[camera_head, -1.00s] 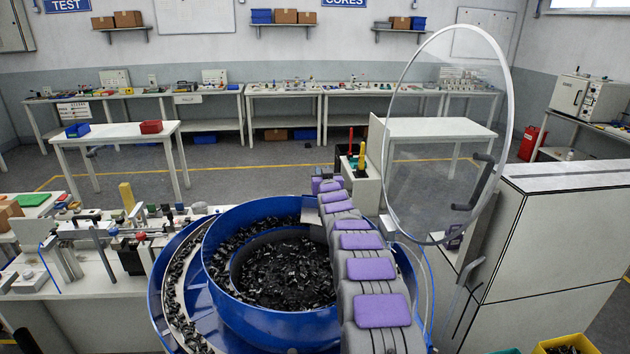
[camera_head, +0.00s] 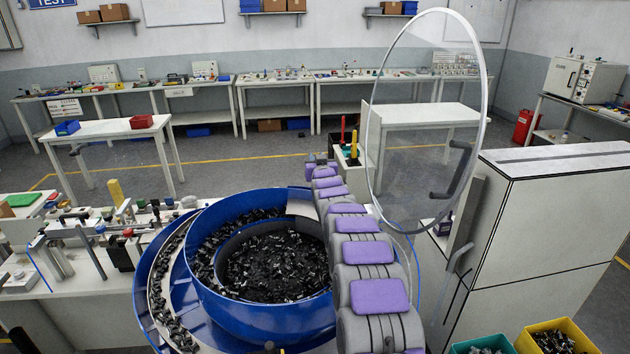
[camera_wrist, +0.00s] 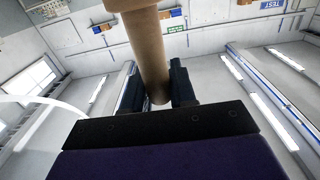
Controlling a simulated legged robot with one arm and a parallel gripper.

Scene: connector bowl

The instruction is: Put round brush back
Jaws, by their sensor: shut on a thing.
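My gripper (camera_wrist: 154,72) shows in the wrist view, its two dark fingers on either side of a tan, wood-coloured cylinder (camera_wrist: 149,38). It is shut on this cylinder, which looks like the round brush's handle. The cylinder runs out of the top of the view, and no bristles show. In the head view my arm with purple pads reaches away over the right side of the blue bowl; the gripper and brush are hidden behind it. Beyond the arm's far end stands a pale holder (camera_head: 352,177) with red, yellow and black upright tools (camera_head: 354,143).
The blue bowl (camera_head: 215,290) holds many small black parts. A clear round cover (camera_head: 425,110) stands raised right of my arm, beside a white cabinet (camera_head: 560,225). Green (camera_head: 482,344) and yellow (camera_head: 555,328) bins stand lower right. A cluttered bench (camera_head: 80,300) is at left.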

